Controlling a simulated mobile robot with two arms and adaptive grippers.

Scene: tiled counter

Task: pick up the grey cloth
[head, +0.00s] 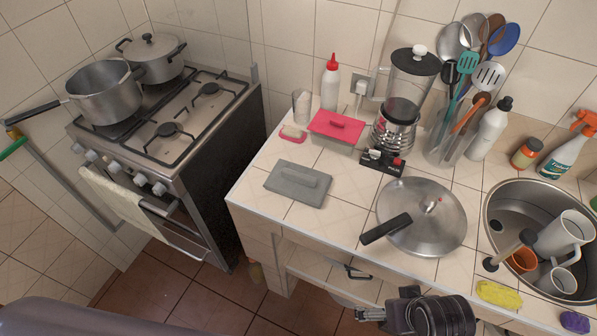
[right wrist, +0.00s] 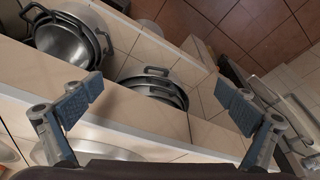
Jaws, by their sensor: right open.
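A pale cream-grey cloth (head: 122,210) hangs folded over the oven door handle on the left in the head view. My right gripper (head: 368,314) is at the bottom of the head view, in front of the counter's edge, well to the right of the hanging cloth. In the right wrist view its two fingers (right wrist: 158,103) are wide apart, with nothing between them. I cannot make out the cloth clearly there. My left gripper is in neither view.
A pan lid (head: 425,215), a red-lidded box (head: 336,128), a blender (head: 402,95) and a sink (head: 500,205) occupy the counter. Below, pots (right wrist: 65,45) stand on a shelf. Floor (head: 175,280) before the oven is clear.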

